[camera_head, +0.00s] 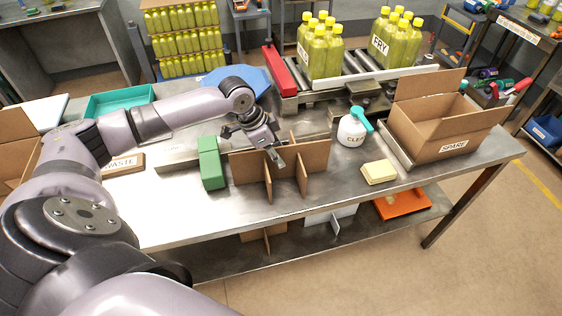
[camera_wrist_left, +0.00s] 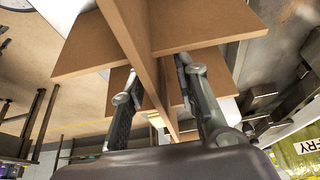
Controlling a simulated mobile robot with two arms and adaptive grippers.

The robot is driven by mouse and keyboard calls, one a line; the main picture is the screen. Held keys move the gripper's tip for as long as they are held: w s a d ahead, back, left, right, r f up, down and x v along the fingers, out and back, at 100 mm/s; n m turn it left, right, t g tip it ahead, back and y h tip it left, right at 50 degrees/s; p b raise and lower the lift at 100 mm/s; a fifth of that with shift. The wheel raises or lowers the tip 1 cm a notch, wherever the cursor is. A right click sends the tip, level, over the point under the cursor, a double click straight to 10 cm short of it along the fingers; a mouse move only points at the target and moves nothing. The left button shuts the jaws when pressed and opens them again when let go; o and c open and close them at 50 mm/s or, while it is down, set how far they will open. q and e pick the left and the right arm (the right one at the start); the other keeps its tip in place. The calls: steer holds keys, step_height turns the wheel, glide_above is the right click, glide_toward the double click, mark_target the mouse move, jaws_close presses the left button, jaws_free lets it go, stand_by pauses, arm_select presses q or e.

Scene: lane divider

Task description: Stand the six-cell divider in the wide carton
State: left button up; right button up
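The six-cell divider (camera_head: 249,166) is brown cardboard, one long panel with two cross panels. It stands upright on the metal table in the head view. My left gripper (camera_head: 276,157) is at its upper middle, pointing down. In the left wrist view, my left fingers (camera_wrist_left: 158,88) lie on both sides of a panel of the divider (camera_wrist_left: 195,22); whether both press on it is unclear. An open carton marked SPARE (camera_head: 425,137) stands at the table's right. Another open carton (camera_head: 14,150) is cut off at the left edge. Neither is marked wide. My right gripper is out of view.
A green block (camera_head: 210,163) stands just left of the divider. A white bottle (camera_head: 352,131) with a teal top and a pale yellow block (camera_head: 379,172) are to its right. Yellow bottles (camera_head: 320,52) stand on rollers behind. More divider pieces (camera_head: 265,237) show below the tabletop.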

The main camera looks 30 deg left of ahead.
arm_select(q)
steer(key=shift+x, duration=1.15)
steer(key=shift+w+d+f, duration=0.1)
steer(key=shift+d+f, duration=0.05)
steer(key=shift+f, duration=0.05)
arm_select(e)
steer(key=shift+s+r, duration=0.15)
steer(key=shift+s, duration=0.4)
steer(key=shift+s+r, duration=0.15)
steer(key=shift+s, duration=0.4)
arm_select(q)
steer(key=shift+c, duration=0.3)
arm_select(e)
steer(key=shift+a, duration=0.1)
arm_select(q)
steer(key=shift+c, duration=1.3)
jaws_close()
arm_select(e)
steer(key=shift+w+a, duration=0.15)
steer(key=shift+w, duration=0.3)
